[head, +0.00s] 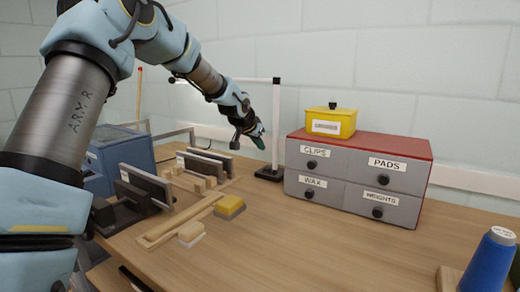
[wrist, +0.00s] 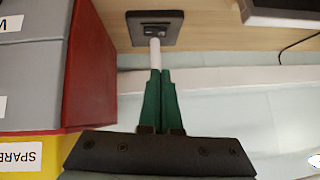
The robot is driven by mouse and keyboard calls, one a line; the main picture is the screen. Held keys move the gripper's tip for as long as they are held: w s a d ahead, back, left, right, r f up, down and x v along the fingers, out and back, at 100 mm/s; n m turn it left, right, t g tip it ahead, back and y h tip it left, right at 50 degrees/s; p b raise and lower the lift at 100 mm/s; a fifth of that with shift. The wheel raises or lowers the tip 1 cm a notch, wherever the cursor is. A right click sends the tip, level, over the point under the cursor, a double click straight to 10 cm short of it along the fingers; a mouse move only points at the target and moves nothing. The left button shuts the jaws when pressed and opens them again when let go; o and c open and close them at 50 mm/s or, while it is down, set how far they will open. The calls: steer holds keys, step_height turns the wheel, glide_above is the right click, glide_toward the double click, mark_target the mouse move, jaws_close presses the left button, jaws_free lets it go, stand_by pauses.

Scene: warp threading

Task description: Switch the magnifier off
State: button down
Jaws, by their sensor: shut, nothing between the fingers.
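The magnifier's stand has a white post (head: 276,120) with a top bar running left behind my arm, and a black base (head: 269,173) on the table, left of the drawers. Its lens is not clearly visible. In the wrist view the dark square base (wrist: 170,40) lies just beyond my fingertips, with a small dark detail on it that could be the switch; its state cannot be told. My gripper (head: 260,141) is shut and empty, in the air beside the post and above the base. Its green fingers (wrist: 158,75) point toward the base, with part of the white post (wrist: 155,52) at their tips; contact cannot be told.
A grey drawer cabinet (head: 345,190) with a red top carries a yellow box (head: 331,122), close right of the stand. A blue box (head: 122,158), wooden rails and a yellow block (head: 229,207) are at left. A blue spool (head: 489,262) stands front right. The table's middle is clear.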

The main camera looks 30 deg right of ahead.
steer(key=p, duration=0.2)
glide_above(268, 169)
steer(key=s+a, duration=0.2)
step_height(268, 169, down, 6)
steer(key=shift+r, duration=0.1)
steer(key=shift+w+a+f+p, duration=0.15)
steer(key=shift+f+p, duration=0.25)
steer(key=shift+f, duration=0.75)
steer(key=shift+a+f, duration=0.1)
steer(key=shift+f, duration=0.55)
